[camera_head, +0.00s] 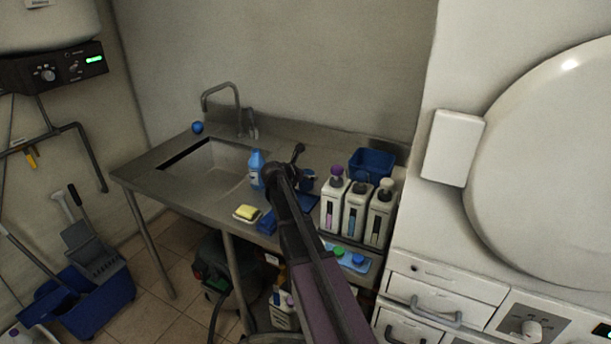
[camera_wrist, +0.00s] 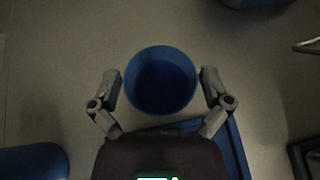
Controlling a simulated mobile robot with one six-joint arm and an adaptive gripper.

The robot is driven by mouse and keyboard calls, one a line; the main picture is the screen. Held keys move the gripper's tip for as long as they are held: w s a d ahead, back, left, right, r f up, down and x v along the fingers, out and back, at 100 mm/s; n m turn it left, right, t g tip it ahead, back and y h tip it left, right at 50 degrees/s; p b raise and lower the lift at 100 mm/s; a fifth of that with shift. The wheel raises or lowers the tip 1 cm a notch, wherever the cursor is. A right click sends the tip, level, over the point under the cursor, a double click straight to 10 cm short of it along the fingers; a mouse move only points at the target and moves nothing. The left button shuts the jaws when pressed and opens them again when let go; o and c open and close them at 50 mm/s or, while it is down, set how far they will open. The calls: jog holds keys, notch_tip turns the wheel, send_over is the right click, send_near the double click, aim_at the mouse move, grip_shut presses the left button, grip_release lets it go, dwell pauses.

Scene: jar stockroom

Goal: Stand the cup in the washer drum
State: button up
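A round blue cup (camera_wrist: 161,80), seen from above with a dark inside, stands on the grey counter in the wrist view. My gripper (camera_wrist: 160,77) is open, with one finger on each side of the cup and a small gap at both sides. In the head view my gripper (camera_head: 292,165) is over the counter, and the dark blue cup (camera_head: 308,180) shows partly behind it. The washer's large round white door (camera_head: 550,170) fills the right side of the head view. The inside of the drum is not visible.
The steel counter (camera_head: 150,178) has a sink and tap at left. A blue bottle (camera_head: 256,169), a yellow sponge (camera_head: 246,212), several white bottles (camera_head: 357,208) and a blue bin (camera_head: 372,163) crowd around my gripper. A blue tray (camera_wrist: 236,152) lies close by the cup.

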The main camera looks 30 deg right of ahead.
jog(key=shift+r, duration=0.1)
dwell(0.3)
jog(key=shift+a+r+p, duration=0.1)
jog(key=shift+r+p, duration=0.1)
jog(key=shift+p, duration=0.1)
jog(key=shift+s+a+r, duration=0.15)
jog(key=shift+s+a, duration=0.05)
jog(key=shift+a, duration=0.1)
jog(key=p+v, duration=0.5)
jog(key=v, duration=0.6)
jog(key=shift+w, duration=0.1)
